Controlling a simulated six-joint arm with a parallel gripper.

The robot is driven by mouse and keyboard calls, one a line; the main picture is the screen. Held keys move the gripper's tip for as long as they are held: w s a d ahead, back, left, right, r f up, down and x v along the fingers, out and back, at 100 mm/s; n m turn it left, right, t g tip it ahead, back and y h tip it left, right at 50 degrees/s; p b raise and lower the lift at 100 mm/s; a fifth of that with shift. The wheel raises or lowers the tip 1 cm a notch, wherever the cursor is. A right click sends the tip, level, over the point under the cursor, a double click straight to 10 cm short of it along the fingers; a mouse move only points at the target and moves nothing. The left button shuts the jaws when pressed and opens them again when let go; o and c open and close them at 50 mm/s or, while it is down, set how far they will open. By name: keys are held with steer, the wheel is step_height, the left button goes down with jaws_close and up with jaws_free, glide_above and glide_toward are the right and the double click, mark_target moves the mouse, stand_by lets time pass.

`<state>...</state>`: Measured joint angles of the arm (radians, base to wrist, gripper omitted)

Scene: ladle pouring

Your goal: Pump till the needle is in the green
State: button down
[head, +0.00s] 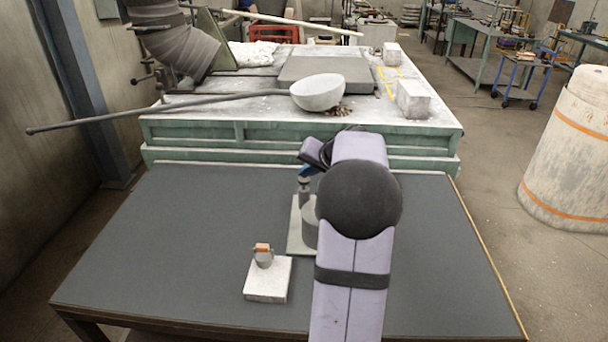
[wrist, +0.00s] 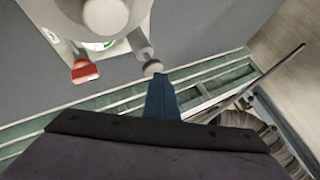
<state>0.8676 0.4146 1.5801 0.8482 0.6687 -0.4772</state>
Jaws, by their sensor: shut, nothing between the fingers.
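The pump (head: 309,225) stands on a pale base plate on the dark table, partly hidden behind my arm in the head view. In the wrist view its body (wrist: 105,14) is at the top. In the head view the gripper (head: 307,171) is above the pump.
A white block (head: 266,283) with an orange-topped grey piece (head: 263,256) sits left of my arm. The left and right of the dark table (head: 150,250) are clear. Behind it, a green-sided bench (head: 200,132) carries a long-handled ladle (head: 318,94).

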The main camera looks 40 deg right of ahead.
mark_target(307, 181)
steer(key=shift+f+b, duration=0.75)
steer(key=shift+f, duration=0.05)
stand_by(0.5)
stand_by(0.4)
steer(key=shift+r+p, duration=1.55)
steer(key=shift+r, duration=0.75)
steer(key=shift+r, duration=0.1)
step_height(307, 181, up, 5)
steer(key=p, duration=0.3)
